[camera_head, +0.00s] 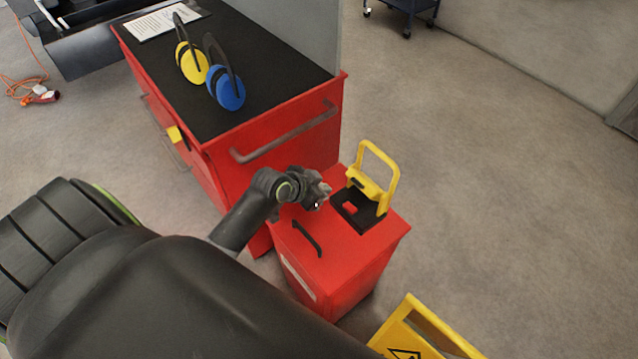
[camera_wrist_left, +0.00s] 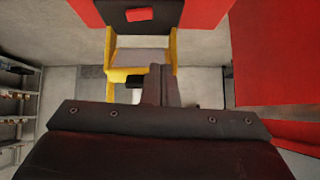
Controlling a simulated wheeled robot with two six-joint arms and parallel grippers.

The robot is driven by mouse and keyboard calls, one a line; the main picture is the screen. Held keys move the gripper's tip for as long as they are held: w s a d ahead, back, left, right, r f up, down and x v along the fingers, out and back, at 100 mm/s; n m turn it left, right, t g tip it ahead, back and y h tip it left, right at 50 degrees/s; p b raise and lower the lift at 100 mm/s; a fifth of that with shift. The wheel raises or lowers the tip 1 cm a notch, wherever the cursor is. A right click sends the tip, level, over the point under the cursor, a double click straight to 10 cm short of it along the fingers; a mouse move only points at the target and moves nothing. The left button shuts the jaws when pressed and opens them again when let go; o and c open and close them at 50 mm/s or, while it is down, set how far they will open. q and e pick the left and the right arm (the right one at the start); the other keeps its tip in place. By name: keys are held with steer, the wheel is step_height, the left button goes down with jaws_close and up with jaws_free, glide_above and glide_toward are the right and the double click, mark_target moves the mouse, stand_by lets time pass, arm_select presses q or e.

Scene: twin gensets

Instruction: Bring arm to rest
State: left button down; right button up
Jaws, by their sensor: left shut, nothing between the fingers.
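My left arm comes in from the lower left of the head view. Its gripper (camera_head: 319,194) is above the small red cabinet (camera_head: 345,262), just left of the yellow-framed device on its top. The gripper is shut and empty. In the left wrist view the shut fingers (camera_wrist_left: 162,85) show at the centre, in front of the yellow frame (camera_wrist_left: 174,50). I cannot tell whether the fingers touch anything. My right gripper is not in view.
The yellow frame (camera_head: 392,178) stands on a black plate with a red block (camera_head: 350,207). A red tool cabinet (camera_head: 270,150) carries yellow earmuffs (camera_head: 192,64) and blue earmuffs (camera_head: 228,90). A yellow floor sign (camera_head: 425,335) stands at the bottom. The floor on the right is clear.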

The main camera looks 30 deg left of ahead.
arm_select(q)
steer(key=shift+s+a+r, duration=0.2)
steer(key=shift+s+r, duration=0.2)
steer(key=shift+r, duration=0.1)
steer(key=s+a+r+n+g+y, duration=0.1)
steer(key=s+r+n+g+y, duration=0.15)
steer(key=s, duration=1.05)
steer(key=s+a+r+n+g+y, duration=0.1)
steer(key=s+n+g+y, duration=0.15)
steer(key=s, duration=1.05)
step_height(320, 180, down, 24)
steer(key=a+g+h, duration=0.1)
steer(key=a, duration=0.1)
steer(key=s+d+f+g, duration=0.1)
steer(key=s+f, duration=1.4)
steer(key=f, duration=0.1)
steer(key=shift+d+f+g, duration=0.3)
